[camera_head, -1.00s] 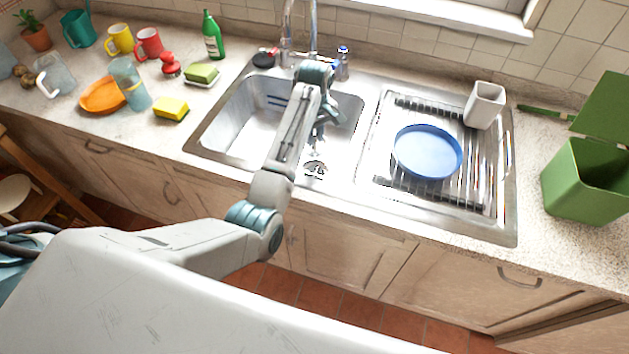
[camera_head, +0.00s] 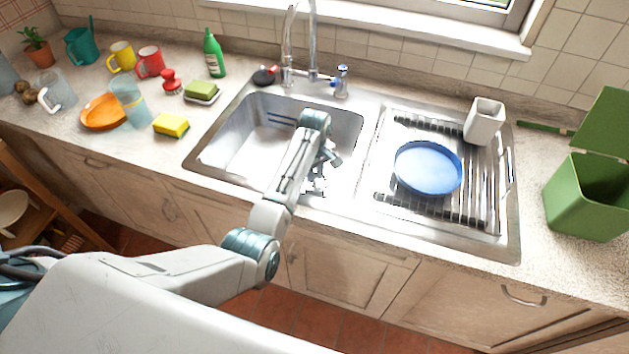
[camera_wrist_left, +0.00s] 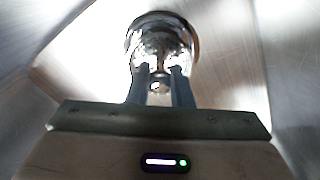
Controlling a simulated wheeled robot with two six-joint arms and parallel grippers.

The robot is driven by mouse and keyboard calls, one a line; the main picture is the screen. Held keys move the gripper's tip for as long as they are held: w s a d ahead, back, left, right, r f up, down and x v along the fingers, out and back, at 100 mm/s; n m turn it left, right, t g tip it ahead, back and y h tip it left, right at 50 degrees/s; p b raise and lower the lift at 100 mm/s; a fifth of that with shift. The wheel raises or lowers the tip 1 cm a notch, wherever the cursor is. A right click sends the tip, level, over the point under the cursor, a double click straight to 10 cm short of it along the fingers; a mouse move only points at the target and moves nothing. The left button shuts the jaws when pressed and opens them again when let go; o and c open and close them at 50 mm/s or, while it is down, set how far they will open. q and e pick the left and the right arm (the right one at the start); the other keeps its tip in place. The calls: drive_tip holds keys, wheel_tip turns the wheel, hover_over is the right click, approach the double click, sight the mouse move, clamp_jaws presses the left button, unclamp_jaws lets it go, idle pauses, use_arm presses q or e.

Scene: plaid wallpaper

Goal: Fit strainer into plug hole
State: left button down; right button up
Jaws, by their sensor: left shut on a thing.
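My left gripper (camera_head: 331,156) reaches down into the left sink basin (camera_head: 245,150). In the left wrist view its two fingers (camera_wrist_left: 162,72) are shut on a small shiny metal part, which I take to be the strainer (camera_wrist_left: 157,88). A round chrome form with a dark rim (camera_wrist_left: 160,22) shows just beyond the fingertips; I cannot tell how much of it is strainer and how much plug hole. In the head view the plug hole area (camera_head: 317,187) is partly hidden by my arm, so contact cannot be told. My right gripper is not in view.
The tap (camera_head: 312,45) stands behind the basin. A blue plate (camera_head: 428,168) and a white cup (camera_head: 485,121) are on the drainer at right. A yellow sponge (camera_head: 171,125) lies left of the sink. A green bin (camera_head: 585,200) stands at far right.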

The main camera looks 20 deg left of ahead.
sight(315, 181)
use_arm(q)
drive_tip(key=shift+f+p, duration=0.8)
drive_tip(key=shift+f, duration=1.1)
drive_tip(key=c, duration=1.3)
unclamp_jaws()
drive_tip(key=shift+f, duration=0.1)
drive_tip(key=shift+f+b, duration=0.3)
drive_tip(key=shift+b, duration=0.4)
drive_tip(key=r, duration=0.3)
drive_tip(key=d+r+b, duration=0.1)
drive_tip(key=r, duration=0.3)
drive_tip(key=r+b, duration=0.1)
drive_tip(key=r, duration=0.2)
drive_tip(key=shift+s+d+r, duration=0.1)
drive_tip(key=shift+d+r, duration=0.05)
drive_tip(key=shift+r, duration=0.45)
